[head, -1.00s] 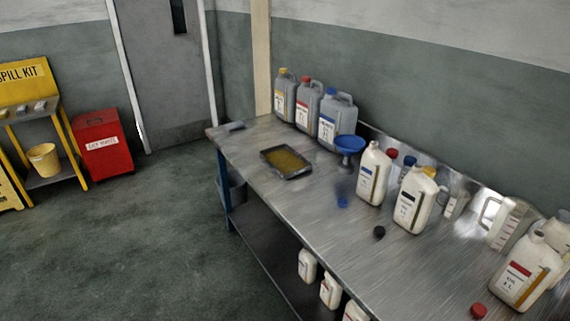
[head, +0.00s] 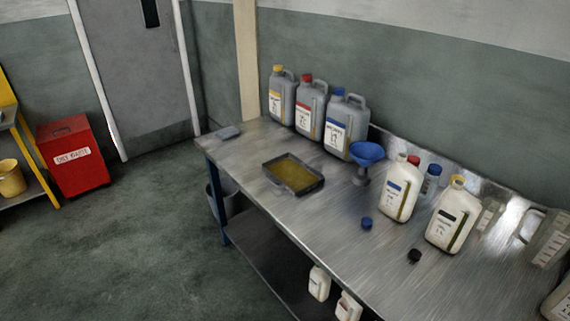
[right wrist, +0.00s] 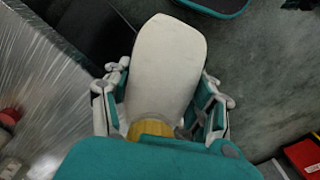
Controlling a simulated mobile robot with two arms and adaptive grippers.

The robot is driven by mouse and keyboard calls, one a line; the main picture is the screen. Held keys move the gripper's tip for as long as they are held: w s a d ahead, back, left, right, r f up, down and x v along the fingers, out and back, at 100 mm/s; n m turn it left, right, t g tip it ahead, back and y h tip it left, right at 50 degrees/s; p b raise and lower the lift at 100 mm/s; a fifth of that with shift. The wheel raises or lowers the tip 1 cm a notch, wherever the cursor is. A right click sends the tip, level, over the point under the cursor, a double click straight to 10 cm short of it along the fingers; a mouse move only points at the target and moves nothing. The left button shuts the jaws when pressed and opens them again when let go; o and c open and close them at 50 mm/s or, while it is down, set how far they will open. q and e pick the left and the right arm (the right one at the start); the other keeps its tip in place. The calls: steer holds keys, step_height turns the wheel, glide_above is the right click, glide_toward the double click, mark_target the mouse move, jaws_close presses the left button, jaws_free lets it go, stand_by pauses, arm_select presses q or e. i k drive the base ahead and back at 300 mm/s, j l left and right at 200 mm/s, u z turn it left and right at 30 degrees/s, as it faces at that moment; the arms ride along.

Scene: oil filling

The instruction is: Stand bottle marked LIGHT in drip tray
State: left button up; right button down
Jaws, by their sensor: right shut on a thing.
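In the right wrist view, my right gripper (right wrist: 166,108) is shut around a white bottle (right wrist: 168,58), with a finger on each side. A yellow part shows at the bottle's near end; no label is visible, so I cannot tell its marking. The bottle appears held clear of the table. The dark, shallow drip tray (head: 269,169) lies on the metal bench in the head view, with a yellowish-brown inside and no bottle standing in it. Neither gripper shows in the head view, and my left gripper is out of sight.
The bench (head: 300,225) carries grey jugs (head: 345,128), a blue funnel (head: 367,153), white bottles (head: 400,190) and (head: 453,218), and loose blue (head: 366,223) and black (head: 414,256) caps. Bare metal surrounds the tray. A red bin (head: 72,160) stands on the floor at left.

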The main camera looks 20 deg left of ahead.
mark_target(284, 169)
steer(key=i+j+z, duration=0.1)
steer(key=j, duration=0.45)
steer(key=i+j, duration=0.25)
steer(key=j, duration=0.3)
steer(key=i+j+z, duration=0.15)
steer(key=j, duration=0.35)
steer(key=i+j, duration=0.2)
steer(key=j, duration=0.4)
steer(key=i+j+z, duration=0.15)
steer(key=j, duration=0.4)
steer(key=i+j, duration=0.1)
steer(key=j, duration=0.45)
steer(key=i+j+z, duration=0.15)
steer(key=j, duration=1)
steer(key=i+z, duration=0.05)
